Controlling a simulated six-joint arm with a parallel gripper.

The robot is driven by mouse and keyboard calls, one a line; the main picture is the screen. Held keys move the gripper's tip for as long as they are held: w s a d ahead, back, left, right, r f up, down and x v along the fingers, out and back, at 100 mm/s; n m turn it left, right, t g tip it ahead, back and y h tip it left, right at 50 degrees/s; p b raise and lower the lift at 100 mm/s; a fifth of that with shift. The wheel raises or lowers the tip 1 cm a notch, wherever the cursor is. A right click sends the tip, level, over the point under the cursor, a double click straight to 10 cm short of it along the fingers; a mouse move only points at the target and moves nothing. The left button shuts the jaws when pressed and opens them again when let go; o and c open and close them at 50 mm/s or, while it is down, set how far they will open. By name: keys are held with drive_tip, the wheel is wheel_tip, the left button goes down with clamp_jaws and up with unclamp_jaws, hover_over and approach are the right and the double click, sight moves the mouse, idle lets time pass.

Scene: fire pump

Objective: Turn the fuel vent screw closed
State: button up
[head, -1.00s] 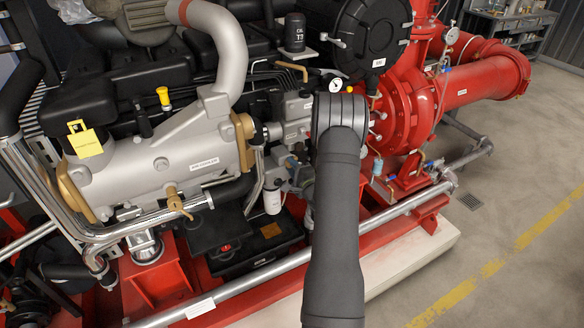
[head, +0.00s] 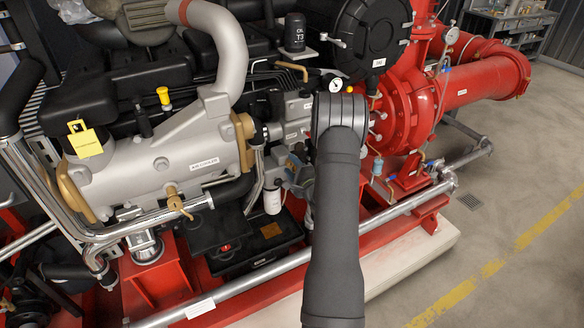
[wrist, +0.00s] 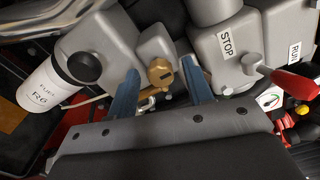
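The fuel vent screw (wrist: 160,75) is a brass, round-headed piece with a dark slot, at the middle of the wrist view. It sits on a grey housing. My gripper (wrist: 161,66) has two blue fingers, spread wide, one on each side of the screw. A gap shows between each finger and the screw; I cannot tell how far the fingertips reach past it in depth. Nothing is held. In the head view my dark arm covers the area of the screw, and I cannot make the screw out there.
A white fuel filter (wrist: 48,88) stands left of the gripper. A stop/run lever with a red handle (wrist: 297,84) is close on the right, beside the STOP label (wrist: 228,40). In the head view the silver engine manifold (head: 150,170) is left and the red pump (head: 405,105) right of my arm.

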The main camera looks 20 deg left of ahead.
drive_tip(key=v, duration=1.7)
drive_tip(key=shift+d+r, duration=0.1)
drive_tip(key=x, duration=1.7)
